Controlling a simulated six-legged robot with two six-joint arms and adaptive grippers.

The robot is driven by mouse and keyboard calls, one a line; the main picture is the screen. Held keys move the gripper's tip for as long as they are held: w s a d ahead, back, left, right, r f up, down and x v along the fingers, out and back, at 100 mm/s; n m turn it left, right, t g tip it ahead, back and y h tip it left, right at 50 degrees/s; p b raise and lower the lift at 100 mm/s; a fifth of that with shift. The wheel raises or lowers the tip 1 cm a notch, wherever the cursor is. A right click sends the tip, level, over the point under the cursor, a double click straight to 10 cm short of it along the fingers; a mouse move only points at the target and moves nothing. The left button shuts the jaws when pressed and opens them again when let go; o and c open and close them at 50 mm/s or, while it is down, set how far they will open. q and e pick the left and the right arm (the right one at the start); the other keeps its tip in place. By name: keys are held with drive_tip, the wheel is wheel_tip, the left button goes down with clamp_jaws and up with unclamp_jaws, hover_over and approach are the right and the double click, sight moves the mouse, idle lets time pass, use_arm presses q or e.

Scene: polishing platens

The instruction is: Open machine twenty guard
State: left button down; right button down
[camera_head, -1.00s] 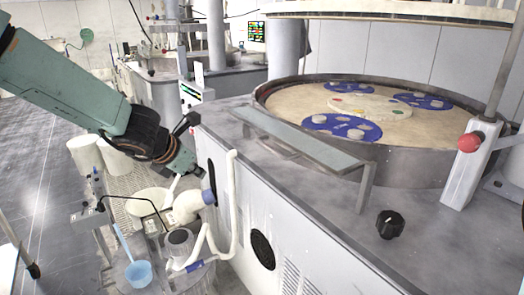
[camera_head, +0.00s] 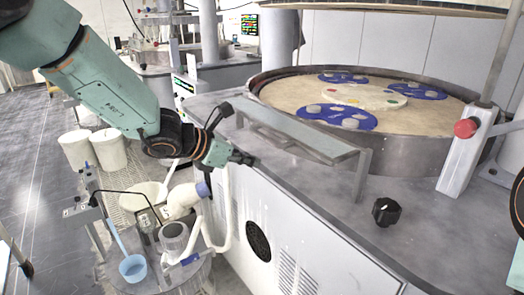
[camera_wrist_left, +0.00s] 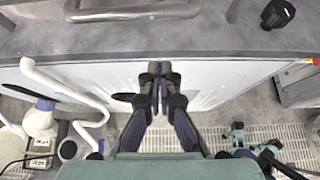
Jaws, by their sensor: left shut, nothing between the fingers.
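The machine has a round tan platen (camera_head: 290,97) inside a metal rim, with blue carriers on it. Which part is the guard, I cannot tell for certain. A flat grey bar (camera_head: 290,130) on legs runs along the platen's near side. A pale cover (camera_head: 400,6) hangs above the platen, cut off by the top edge. A white bracket with a post (camera_head: 462,160) stands at the right and carries a red knob (camera_head: 466,128). My left gripper (camera_head: 250,160) is shut and empty beside the machine's front top edge, below the bar; it also shows in the left wrist view (camera_wrist_left: 155,70). My right gripper is not visible.
A black knob (camera_head: 386,211) sits on the machine's top (camera_head: 335,200); it also shows in the left wrist view (camera_wrist_left: 278,13). White bins (camera_head: 108,148) are on the floor.

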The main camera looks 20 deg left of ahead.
use_arm(q)
drive_tip(key=w+d+r+p, duration=0.1)
drive_tip(key=w+d+r, duration=0.1)
drive_tip(key=shift+w+d+r+p, duration=0.1)
drive_tip(key=shift+w+r+p, duration=0.05)
drive_tip(key=shift+w+p, duration=0.25)
drive_tip(key=shift+w, duration=0.15)
drive_tip(key=r+p, duration=0.2)
drive_tip(key=p, duration=0.2)
drive_tip(key=r+g+y+p, duration=0.1)
drive_tip(key=p, duration=0.4)
drive_tip(key=r+g+p, duration=0.1)
drive_tip(key=r+p, duration=0.1)
drive_tip(key=p, duration=0.2)
drive_tip(key=shift+w+d+r, duration=0.25)
drive_tip(key=shift+r, duration=0.1)
drive_tip(key=shift+f, duration=0.1)
idle(0.3)
